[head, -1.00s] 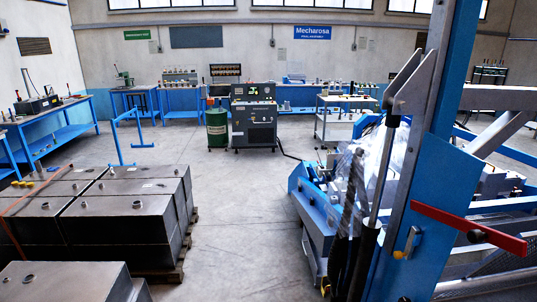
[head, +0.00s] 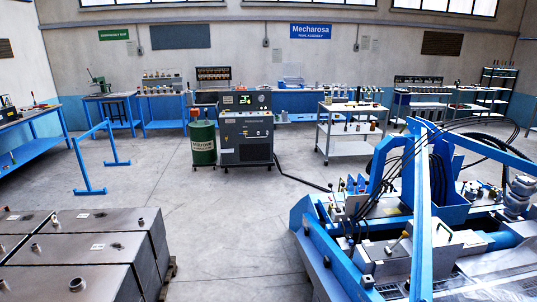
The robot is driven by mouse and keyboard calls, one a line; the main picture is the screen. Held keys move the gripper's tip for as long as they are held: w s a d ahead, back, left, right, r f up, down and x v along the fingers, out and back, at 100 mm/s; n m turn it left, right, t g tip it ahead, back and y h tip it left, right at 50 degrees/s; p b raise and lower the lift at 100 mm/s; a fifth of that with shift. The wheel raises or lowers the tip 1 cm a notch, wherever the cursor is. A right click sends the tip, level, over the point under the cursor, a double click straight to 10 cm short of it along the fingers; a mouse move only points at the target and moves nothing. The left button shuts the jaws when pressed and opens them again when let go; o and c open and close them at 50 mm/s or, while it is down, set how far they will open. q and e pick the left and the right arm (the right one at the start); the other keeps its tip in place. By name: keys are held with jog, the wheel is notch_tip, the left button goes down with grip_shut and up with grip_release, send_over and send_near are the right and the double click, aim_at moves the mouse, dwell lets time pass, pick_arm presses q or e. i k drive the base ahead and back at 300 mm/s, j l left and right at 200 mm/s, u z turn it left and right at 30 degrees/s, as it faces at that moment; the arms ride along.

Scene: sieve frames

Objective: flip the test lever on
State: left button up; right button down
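A dark test machine (head: 246,127) on wheels stands in the middle distance in the head view, with a control panel and small displays on its upper part. No test lever can be made out on it at this distance. At the right, a large blue machine (head: 318,262) carries several small levers with coloured knobs; one yellow-knobbed lever (head: 397,242) leans on a grey block. I cannot tell which of these, if any, is the test lever. Neither of my grippers is in view.
A green drum (head: 202,143) stands against the test machine's left side. Dark metal tanks (head: 75,252) fill the lower left. A blue stand (head: 86,165) and a white trolley (head: 338,150) flank the machine.

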aim_at(330, 186)
jog(key=i, duration=2.2)
jog(key=i+z, duration=0.25)
jog(key=i, duration=0.25)
jog(key=i+j+z, duration=0.2)
jog(key=i, duration=0.25)
jog(key=i+j+z, duration=0.25)
jog(key=i, duration=0.2)
